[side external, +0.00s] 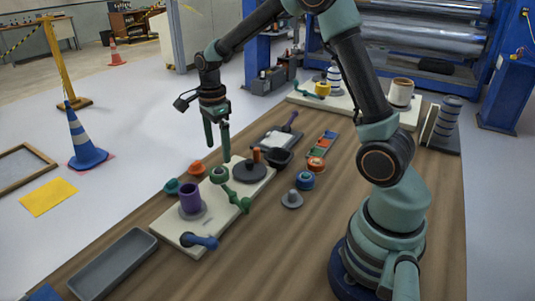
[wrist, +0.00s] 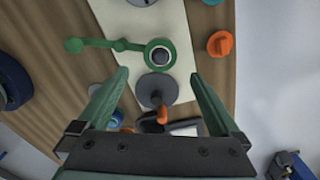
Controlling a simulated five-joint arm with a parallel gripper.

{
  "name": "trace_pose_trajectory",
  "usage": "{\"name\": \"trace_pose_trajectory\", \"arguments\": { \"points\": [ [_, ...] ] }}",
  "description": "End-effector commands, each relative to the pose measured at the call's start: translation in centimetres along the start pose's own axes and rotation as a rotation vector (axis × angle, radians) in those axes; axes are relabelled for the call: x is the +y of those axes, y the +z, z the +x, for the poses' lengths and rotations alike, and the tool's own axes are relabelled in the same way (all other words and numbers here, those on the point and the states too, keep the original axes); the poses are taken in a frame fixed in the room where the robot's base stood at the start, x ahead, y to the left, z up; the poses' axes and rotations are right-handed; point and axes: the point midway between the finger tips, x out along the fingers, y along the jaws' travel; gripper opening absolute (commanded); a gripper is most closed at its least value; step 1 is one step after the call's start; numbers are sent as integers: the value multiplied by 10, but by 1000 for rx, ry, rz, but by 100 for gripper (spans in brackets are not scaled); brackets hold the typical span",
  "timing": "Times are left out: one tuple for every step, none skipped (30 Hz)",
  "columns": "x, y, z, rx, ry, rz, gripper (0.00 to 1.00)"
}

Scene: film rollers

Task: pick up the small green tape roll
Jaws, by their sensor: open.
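A small green roll (wrist: 160,55) with a grey and dark centre sits on the pale board (wrist: 178,18) in the wrist view. It also shows on the pale board in the side view (side external: 220,174). A green jointed link (wrist: 100,45) lies beside it, its end close to the roll. My gripper (wrist: 160,76) is open, with nothing between its fingers. In the side view my gripper (side external: 217,142) hangs above the board, fingers pointing down, over the area of the green roll and apart from it.
A dark round disc (side external: 253,171) with an orange peg stands close to the green roll. A purple cylinder (side external: 190,197) stands on the board too. Orange (side external: 197,168) and teal (side external: 171,187) pieces lie at the board's left edge. A grey tray (side external: 115,262) lies at the front.

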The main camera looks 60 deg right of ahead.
Motion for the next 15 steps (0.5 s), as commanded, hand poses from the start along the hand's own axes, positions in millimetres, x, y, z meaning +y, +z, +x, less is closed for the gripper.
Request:
{"name": "trace_pose_trajectory", "arguments": {
  "points": [
    [0, 0, 8, 1, 2, -1, 100],
    [0, 0, 11, 0, 2, -1, 100],
    [0, 0, 14, 0, 1, -1, 100],
    [0, 0, 16, 0, 0, -1, 100],
    [0, 0, 17, 0, 0, -1, 100],
    [0, 0, 19, 0, 0, -1, 100],
    [0, 0, 21, 0, 0, -1, 100],
    [0, 0, 23, 0, 0, -2, 100],
    [0, 0, 27, 0, 2, -2, 100],
    [1, 0, 31, 1, 3, -2, 100],
    [1, -1, 36, 1, 3, -2, 100],
    [1, -1, 42, 1, 3, -2, 100],
    [1, -1, 47, 1, 3, -2, 100],
    [1, -1, 51, 1, 2, -2, 100],
    [1, -1, 56, 1, 2, -2, 100]
  ]
}}
